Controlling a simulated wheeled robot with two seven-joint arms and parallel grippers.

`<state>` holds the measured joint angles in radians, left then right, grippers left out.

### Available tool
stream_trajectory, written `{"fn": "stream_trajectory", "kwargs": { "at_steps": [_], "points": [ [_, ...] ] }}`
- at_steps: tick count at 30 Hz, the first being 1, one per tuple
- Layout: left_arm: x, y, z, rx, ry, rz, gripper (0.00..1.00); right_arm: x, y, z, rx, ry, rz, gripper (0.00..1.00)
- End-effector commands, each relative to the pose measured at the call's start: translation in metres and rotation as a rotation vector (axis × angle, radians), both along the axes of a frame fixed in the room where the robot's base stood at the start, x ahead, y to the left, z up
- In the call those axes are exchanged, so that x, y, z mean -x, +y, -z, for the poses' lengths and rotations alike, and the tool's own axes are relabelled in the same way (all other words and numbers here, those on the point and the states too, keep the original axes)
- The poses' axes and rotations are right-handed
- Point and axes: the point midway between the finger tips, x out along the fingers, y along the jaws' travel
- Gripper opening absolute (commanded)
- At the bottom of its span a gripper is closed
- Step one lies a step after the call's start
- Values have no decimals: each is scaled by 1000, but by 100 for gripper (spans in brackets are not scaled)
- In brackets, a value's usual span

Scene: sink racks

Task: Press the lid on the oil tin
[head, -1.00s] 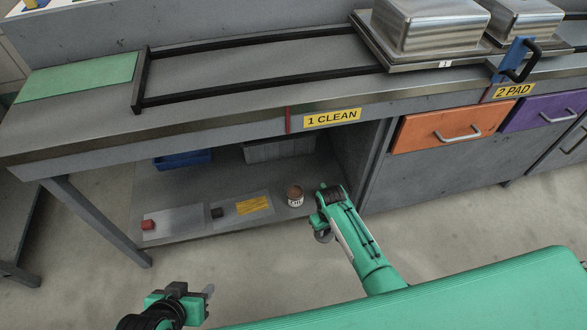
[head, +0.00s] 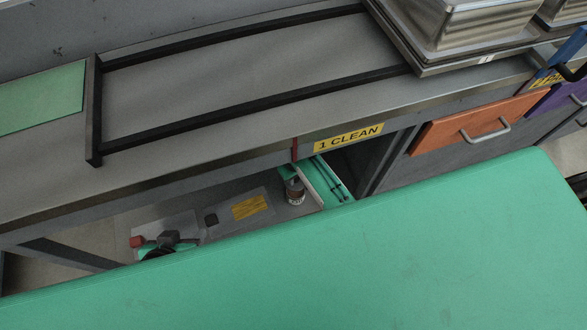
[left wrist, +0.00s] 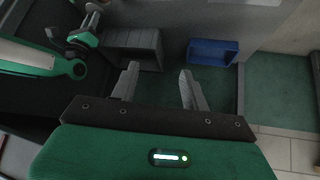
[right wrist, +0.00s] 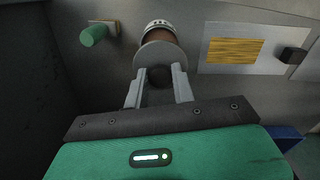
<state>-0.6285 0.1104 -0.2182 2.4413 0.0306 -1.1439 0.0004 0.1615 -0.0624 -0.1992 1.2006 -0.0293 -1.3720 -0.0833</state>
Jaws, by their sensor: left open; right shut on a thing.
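The oil tin (head: 296,197), brown with a white label band, stands on the low shelf under the counter. It also shows in the right wrist view (right wrist: 162,28). My right gripper (right wrist: 158,80) is shut on the dark round knob of a grey disc lid (right wrist: 157,55). The lid is at the tin's top end and covers it from this camera. I cannot tell whether it is fully seated. My left gripper (left wrist: 159,82) is open and empty. In the head view it (head: 178,240) is low at the shelf's left part, near a red block (head: 137,241).
A yellow-brown pad (right wrist: 234,50) and a dark block (right wrist: 294,55) lie on the shelf beside the tin. A green cylinder (right wrist: 95,35) is on its other side. A grey bin (left wrist: 133,45) and a blue bin (left wrist: 213,52) show in the left wrist view. The counter (head: 230,135) overhangs the shelf.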

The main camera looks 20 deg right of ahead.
Motion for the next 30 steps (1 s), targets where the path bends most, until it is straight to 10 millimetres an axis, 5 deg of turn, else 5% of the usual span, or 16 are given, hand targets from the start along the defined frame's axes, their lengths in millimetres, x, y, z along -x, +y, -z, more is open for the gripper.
{"fn": "stream_trajectory", "kwargs": {
  "at_steps": [17, 30],
  "points": [
    [-20, -51, 8, 164, -293, 47, 46, 0, 0, 22, 0, 0, 0, 4],
    [-34, -83, -16, 341, -639, 40, 46, 0, 0, 42, 0, -1, 0, 4]
  ]
}}
